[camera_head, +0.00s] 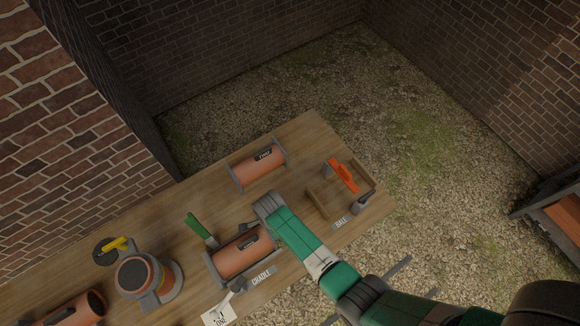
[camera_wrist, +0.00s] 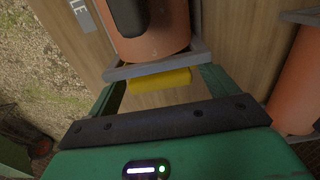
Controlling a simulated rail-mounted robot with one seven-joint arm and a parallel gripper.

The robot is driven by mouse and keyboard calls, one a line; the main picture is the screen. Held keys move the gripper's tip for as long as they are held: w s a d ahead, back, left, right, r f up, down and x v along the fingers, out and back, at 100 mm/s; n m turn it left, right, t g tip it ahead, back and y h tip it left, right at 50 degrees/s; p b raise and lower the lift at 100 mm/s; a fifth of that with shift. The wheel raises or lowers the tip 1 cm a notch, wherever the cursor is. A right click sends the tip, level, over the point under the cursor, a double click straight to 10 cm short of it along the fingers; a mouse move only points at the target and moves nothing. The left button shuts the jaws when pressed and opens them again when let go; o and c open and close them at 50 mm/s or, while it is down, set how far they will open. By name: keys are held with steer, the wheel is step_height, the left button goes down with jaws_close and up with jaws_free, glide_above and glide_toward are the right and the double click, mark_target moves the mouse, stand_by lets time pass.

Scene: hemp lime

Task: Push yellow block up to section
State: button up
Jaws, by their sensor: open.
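In the wrist view the yellow block (camera_wrist: 160,80) lies between the fingertips of my open gripper (camera_wrist: 160,82), with a small gap on each side. It sits right against the grey end plate (camera_wrist: 150,66) of a cradle; I cannot tell whether they touch. Beyond the plate lies an orange cylindrical section (camera_wrist: 165,42) with a dark patch on top. In the head view my gripper (camera_head: 266,207) is low at the upper right end of this section (camera_head: 240,255), which lies in the grey cradle labelled CRADLE. The yellow block is hidden there by my gripper.
A second orange section (camera_head: 259,167) lies in a cradle behind. To the right are an orange tool (camera_head: 343,175) and a wooden piece (camera_head: 317,204). A green-handled tool (camera_head: 200,229) and a round stand (camera_head: 140,275) are to the left. The table (camera_head: 310,140) is clear at its far end.

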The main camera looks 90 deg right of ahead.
step_height(320, 180, up, 7)
steer(key=p, duration=0.7)
steer(key=shift+r, duration=1)
